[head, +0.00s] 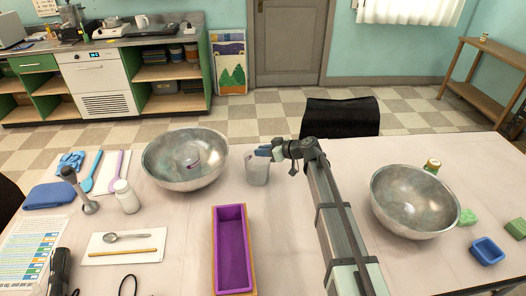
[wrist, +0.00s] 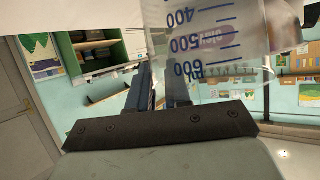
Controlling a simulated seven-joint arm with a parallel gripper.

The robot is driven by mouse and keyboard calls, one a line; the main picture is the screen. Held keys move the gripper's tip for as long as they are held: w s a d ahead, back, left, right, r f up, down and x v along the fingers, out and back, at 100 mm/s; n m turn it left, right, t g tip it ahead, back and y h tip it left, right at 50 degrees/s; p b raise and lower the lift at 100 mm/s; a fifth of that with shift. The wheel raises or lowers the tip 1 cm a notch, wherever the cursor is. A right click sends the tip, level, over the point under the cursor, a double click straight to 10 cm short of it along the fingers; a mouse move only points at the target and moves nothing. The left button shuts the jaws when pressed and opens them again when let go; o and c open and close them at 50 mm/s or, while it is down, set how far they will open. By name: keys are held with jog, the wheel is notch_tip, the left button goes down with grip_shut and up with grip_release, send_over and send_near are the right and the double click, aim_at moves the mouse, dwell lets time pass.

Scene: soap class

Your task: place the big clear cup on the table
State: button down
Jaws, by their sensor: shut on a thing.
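The big clear cup (head: 257,172) is at the middle of the table (head: 180,245), between the left metal bowl and my arm. My gripper (head: 265,151) is at the cup's upper right rim, shut on its wall. In the wrist view the cup (wrist: 210,40) fills the upper right, with blue volume marks, and the gripper's fingers (wrist: 165,85) reach up to it. The cup looks close to upright in the head view. I cannot tell whether its base touches the table.
A large metal bowl (head: 160,165) with a small cup inside stands just left of the clear cup. A purple mold (head: 232,250) lies in front. Another metal bowl (head: 405,205) stands on the right. A black chair (head: 340,117) is behind the table. Some bare tabletop shows around the cup.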

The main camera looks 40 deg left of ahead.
jog(key=shift+f, duration=0.1)
jog(key=c, duration=1)
grip_release()
jog(key=shift+c, duration=0.2)
jog(key=shift+d+r, duration=0.25)
jog(key=v, duration=1.1)
jog(key=shift+d+r, duration=0.15)
jog(key=shift+r, duration=0.05)
